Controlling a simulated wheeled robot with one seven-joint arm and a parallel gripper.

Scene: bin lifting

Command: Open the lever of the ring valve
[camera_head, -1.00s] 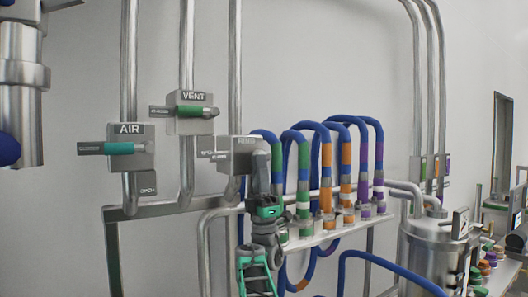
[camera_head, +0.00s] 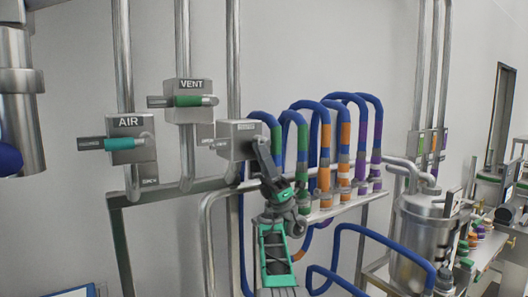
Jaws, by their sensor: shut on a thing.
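Three valve boxes are on the vertical pipes at the left: AIR (camera_head: 125,122), VENT (camera_head: 190,85), and a third box (camera_head: 237,128) whose label is too small to read. The third box, where my gripper works, appears to be the ring valve. The grey end of its lever (camera_head: 215,143) sticks out to the left, roughly level. My gripper (camera_head: 262,150) is at the right front of this box, tilted up and to the left. It is shut, apparently on the lever; the contact is hidden behind the fingers.
Blue hoses (camera_head: 330,102) with coloured bands hang just right of my gripper on a steel rail (camera_head: 325,212). A steel tank (camera_head: 422,235) stands further right. The AIR lever (camera_head: 118,144) and VENT lever (camera_head: 185,101) are to the left. The wall behind is bare.

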